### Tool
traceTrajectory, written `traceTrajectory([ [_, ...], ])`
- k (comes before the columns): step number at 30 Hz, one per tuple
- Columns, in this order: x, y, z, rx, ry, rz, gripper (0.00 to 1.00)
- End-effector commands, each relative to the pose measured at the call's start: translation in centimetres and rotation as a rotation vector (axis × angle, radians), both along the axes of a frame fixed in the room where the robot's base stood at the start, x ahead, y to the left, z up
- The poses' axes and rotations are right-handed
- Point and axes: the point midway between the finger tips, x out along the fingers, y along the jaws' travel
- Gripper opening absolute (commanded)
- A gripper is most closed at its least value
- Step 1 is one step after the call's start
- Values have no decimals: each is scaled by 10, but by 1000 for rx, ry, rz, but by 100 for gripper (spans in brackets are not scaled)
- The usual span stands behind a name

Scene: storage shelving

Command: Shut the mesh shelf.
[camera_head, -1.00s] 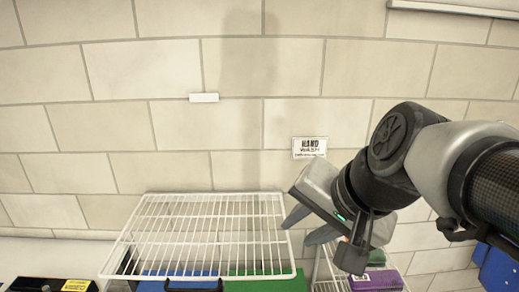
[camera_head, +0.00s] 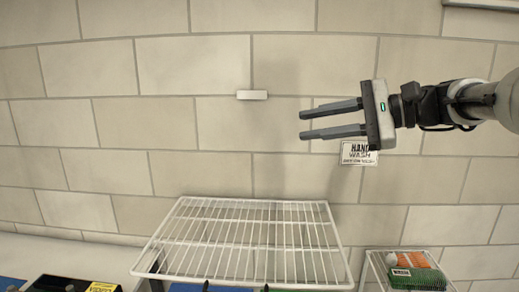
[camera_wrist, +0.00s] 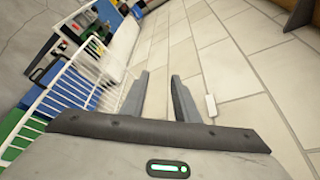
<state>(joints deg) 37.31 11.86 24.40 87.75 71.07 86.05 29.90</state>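The white wire mesh shelf (camera_head: 250,240) stands against the tiled wall in the lower middle of the head view, seen from above. Its wire top also shows at the left of the wrist view (camera_wrist: 72,88). My gripper (camera_head: 302,125) is in the air above the shelf's right part, pointing left, in front of the wall. Its two long fingers are apart with nothing between them, and it does not touch the shelf. The fingers also show apart in the wrist view.
A second wire rack (camera_head: 372,262) at the lower right holds green and orange items (camera_head: 417,277). Black and yellow cases (camera_head: 75,285) are at the lower left. A small white block (camera_head: 252,95) and a hand wash sign (camera_head: 360,155) are on the wall.

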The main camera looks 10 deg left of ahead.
Motion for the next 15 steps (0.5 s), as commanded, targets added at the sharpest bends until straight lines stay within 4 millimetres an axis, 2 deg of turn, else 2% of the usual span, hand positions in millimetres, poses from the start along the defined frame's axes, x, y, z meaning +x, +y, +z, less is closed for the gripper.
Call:
traceTrajectory([
  [5,4,18,-3,7,-2,8,28],
  [15,21,88,-22,5,0,9,28],
])
